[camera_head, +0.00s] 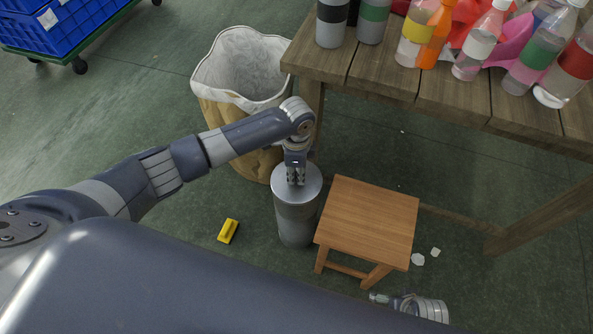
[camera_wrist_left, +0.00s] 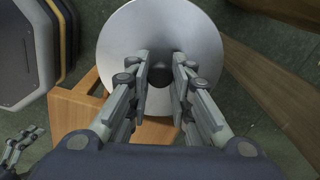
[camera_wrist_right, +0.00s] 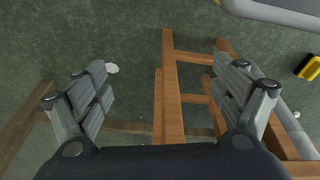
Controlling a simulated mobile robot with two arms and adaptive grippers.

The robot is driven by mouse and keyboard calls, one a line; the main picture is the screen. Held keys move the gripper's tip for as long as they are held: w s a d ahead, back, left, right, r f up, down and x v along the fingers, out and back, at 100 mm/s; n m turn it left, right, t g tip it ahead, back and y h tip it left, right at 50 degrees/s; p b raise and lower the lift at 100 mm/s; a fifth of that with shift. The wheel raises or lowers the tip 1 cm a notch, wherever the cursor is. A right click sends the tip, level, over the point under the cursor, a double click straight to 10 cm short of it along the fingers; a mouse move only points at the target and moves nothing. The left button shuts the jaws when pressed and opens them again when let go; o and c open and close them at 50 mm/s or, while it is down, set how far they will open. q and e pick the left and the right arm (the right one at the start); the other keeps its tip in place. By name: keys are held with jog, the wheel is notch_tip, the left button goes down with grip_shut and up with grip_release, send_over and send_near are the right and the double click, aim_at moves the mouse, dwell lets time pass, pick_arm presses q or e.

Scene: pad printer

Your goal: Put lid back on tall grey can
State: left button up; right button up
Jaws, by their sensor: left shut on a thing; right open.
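The tall grey can (camera_head: 296,224) stands on the floor left of the stool. Its round grey lid (camera_head: 312,182) covers the can's top, roughly centred; I cannot tell whether it is fully seated or a little above the rim. My left gripper (camera_head: 296,181) points down and is shut on the lid's dark knob. In the left wrist view the lid (camera_wrist_left: 122,45) is a pale disc between and behind the fingers (camera_wrist_left: 161,72), hiding the can. My right gripper (camera_head: 378,298) is low by the stool's front right side; in the right wrist view its fingers (camera_wrist_right: 165,85) are wide apart and empty.
A wooden stool (camera_head: 368,220) stands close to the can's right. A lined waste bin (camera_head: 205,75) is behind it. A wooden table (camera_head: 440,90) with bottles is at the upper right. A yellow block (camera_head: 228,231) and white scraps (camera_head: 418,259) lie on the floor.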

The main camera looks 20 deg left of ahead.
jog(key=shift+w+f, duration=0.15)
jog(key=shift+f, duration=0.1)
jog(key=shift+s+f, duration=0.25)
jog(key=shift+f, duration=0.1)
jog(key=shift+s+f, duration=0.15)
jog(key=shift+f, duration=0.1)
dwell(0.4)
pick_arm(q)
jog(key=o, duration=1)
jog(key=shift+o, duration=0.7)
jog(key=o, duration=0.4)
